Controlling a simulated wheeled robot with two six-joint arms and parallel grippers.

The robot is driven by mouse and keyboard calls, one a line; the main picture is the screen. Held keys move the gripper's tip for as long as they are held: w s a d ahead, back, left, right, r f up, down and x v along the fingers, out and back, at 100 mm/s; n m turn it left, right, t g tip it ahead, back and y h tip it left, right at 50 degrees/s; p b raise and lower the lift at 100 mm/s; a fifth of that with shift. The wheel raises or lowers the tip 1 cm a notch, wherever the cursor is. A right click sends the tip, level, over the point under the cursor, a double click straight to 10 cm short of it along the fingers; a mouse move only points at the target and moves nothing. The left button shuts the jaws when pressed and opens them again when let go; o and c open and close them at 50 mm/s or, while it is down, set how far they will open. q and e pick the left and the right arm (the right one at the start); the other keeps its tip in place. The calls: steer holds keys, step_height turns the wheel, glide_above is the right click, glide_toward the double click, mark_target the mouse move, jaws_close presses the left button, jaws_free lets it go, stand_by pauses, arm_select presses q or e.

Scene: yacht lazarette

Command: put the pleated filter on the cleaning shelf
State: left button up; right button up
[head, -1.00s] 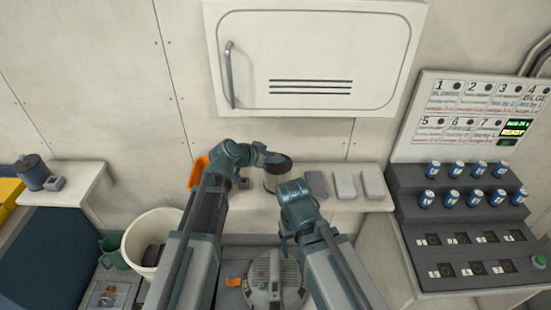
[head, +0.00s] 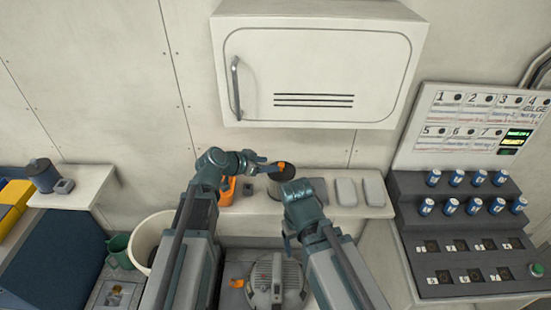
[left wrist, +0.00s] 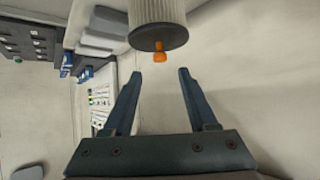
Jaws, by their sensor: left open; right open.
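The pleated filter (head: 275,186) stands on the pale ledge under the wall cabinet, with a dark cap and an orange tab on top. In the left wrist view the pleated filter (left wrist: 158,14) is at the top, its dark cap and tab facing my fingers. My left gripper (head: 270,168) is open just left of the cap; in its wrist view my left gripper (left wrist: 160,74) has nothing between its fingers. My right gripper (head: 287,243) is open, low in front of the ledge, and partly hidden by its arm. No shelf is labelled as the cleaning shelf.
The pale ledge (head: 352,210) also holds an orange item (head: 227,191) and grey blocks (head: 346,192). A white bucket (head: 145,240), a round grey housing (head: 275,283) and a can rack (head: 460,225) stand around.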

arm_select(q)
steer(key=p+v, duration=0.2)
steer(key=v, duration=0.3)
steer(key=s+d+f+n+g+y, duration=0.1)
steer(key=s+d+f+g+y, duration=0.1)
steer(key=s+f+g, duration=0.3)
steer(key=s+d+f+n+g+y, duration=0.1)
steer(key=s+d+f+y, duration=0.15)
steer(key=s, duration=0.45)
steer(key=s+a+f+n+g+y, duration=0.1)
steer(key=s+a+n+g+y, duration=0.1)
steer(key=s+y, duration=0.3)
steer(key=s+a+n, duration=0.1)
steer(key=s, duration=0.2)
steer(key=shift+f, duration=0.35)
